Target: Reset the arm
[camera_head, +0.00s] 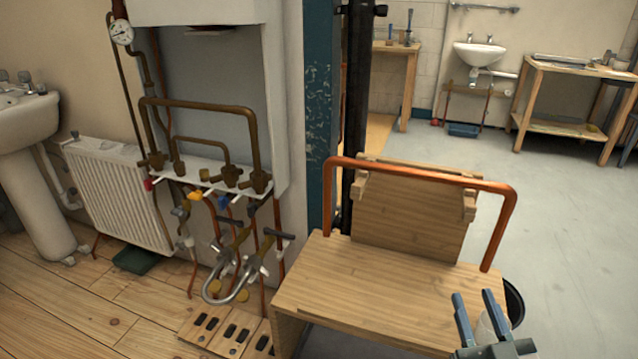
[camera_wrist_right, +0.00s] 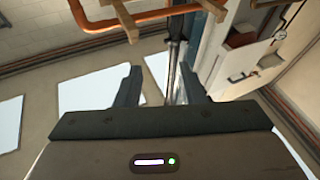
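My right gripper (camera_head: 474,296) is at the lower right of the head view, in front of the right edge of the wooden bench. Its two dark fingers point up and stand apart, with nothing held between them. In the right wrist view my right gripper (camera_wrist_right: 160,72) also shows spread fingers, with open space between them. My left gripper and left arm are not in the head view.
A wooden bench (camera_head: 375,293) bears an upright board (camera_head: 410,222) and a bent copper pipe (camera_head: 420,173). A black bin (camera_head: 515,303) stands beside it. Pipework with valves (camera_head: 205,175) and a radiator (camera_head: 118,195) are at left. Grey floor at right is open.

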